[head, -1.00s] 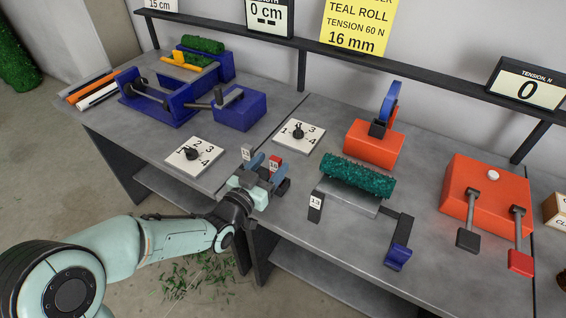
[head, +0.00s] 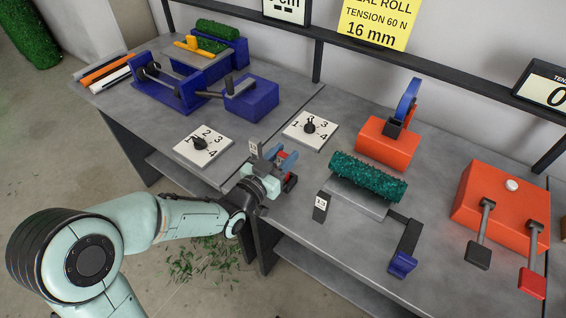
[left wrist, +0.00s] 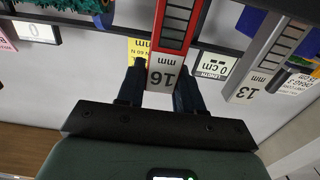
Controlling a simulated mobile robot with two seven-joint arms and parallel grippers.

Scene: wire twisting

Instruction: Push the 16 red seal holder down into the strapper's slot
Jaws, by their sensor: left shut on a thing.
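My left gripper (head: 276,164) is shut on the red seal holder at the front edge of the bench. In the left wrist view the holder (left wrist: 178,28) has a grey end marked 16 mm, which sits between the two dark fingers. In the head view the fingers and the gripper body partly cover it. A grey holder marked 13 (left wrist: 262,68) stands beside it, apart from the fingers; its label also shows in the head view (head: 254,149). The strapper's slot cannot be made out. My right gripper is not in view.
An orange block with a blue wheel (head: 386,143) and an orange lever box (head: 500,210) stand behind and right.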

